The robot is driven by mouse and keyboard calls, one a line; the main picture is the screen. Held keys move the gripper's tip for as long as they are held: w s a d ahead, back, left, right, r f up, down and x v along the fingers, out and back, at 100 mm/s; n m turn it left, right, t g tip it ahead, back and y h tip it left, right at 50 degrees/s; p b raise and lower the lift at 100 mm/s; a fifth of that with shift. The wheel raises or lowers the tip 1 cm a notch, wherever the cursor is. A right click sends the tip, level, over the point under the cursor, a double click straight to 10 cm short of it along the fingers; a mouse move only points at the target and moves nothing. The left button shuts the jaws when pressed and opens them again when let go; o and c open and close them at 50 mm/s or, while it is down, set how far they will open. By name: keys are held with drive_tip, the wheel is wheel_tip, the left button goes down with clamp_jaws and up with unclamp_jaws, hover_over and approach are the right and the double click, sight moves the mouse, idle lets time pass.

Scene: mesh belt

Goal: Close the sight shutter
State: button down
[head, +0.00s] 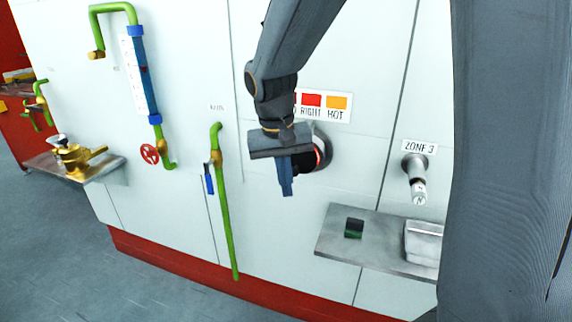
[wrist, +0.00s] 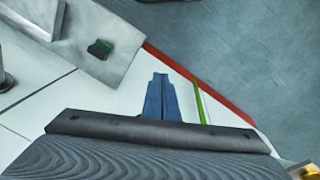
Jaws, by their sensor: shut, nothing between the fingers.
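The sight port (head: 322,148) is a dark round fitting on the white wall with a red glow inside, below a label with red and orange patches. My gripper (head: 288,194) hangs in front of its left part, fingers pointing down, and hides much of it. I cannot tell whether the shutter itself shows or whether the gripper touches it. In the wrist view my gripper (wrist: 160,76) shows its blue fingers together with nothing between them. The port is not seen in the wrist view.
A metal shelf (head: 335,240) with a small dark green block (head: 354,228) juts out at lower right, below the ZONE 3 fitting (head: 415,178). A green pipe (head: 226,220) with a blue-handled valve runs down the wall left of my gripper. A brass valve (head: 77,157) sits on another shelf.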

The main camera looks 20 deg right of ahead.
sight(299, 155)
drive_tip(key=w+a+r+m+h+b, duration=0.3)
drive_tip(key=w+a+r+m, duration=0.15)
drive_tip(key=w+r, duration=0.7)
drive_tip(key=s+d+p+x, duration=0.1)
drive_tip(key=p+x, duration=0.2)
drive_tip(key=x, duration=1.1)
drive_tip(key=shift+w+d+r+m+h+p, duration=0.3)
drive_tip(key=shift+w+d+m+p, duration=0.05)
drive_tip(key=shift+w+p, duration=0.1)
drive_tip(key=shift+a, duration=0.1)
